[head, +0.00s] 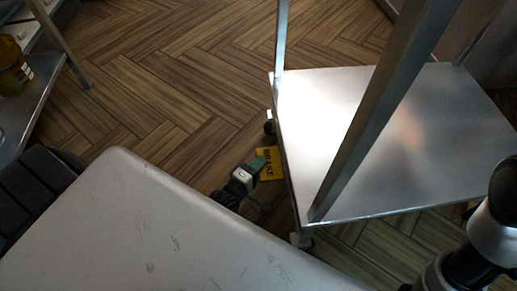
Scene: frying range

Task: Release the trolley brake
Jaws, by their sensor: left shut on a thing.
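The trolley's lower metal shelf (330,120) and its posts fill the right of the head view. A yellow pedal marked BRAKE (269,165) sticks out low at the trolley's left side, near the floor. My left gripper (254,168) is at the pedal's left end, shut on a small green piece (258,162) beside the yellow plate. I cannot tell whether that piece is part of the pedal. My right arm shows at the lower right, but its gripper is out of the view.
Dark castors (269,127) stand under the trolley's left edge. A metal shelf (38,88) with a yellowish jar (14,68) is at the upper left. The wooden floor (170,85) between that shelf and the trolley is clear.

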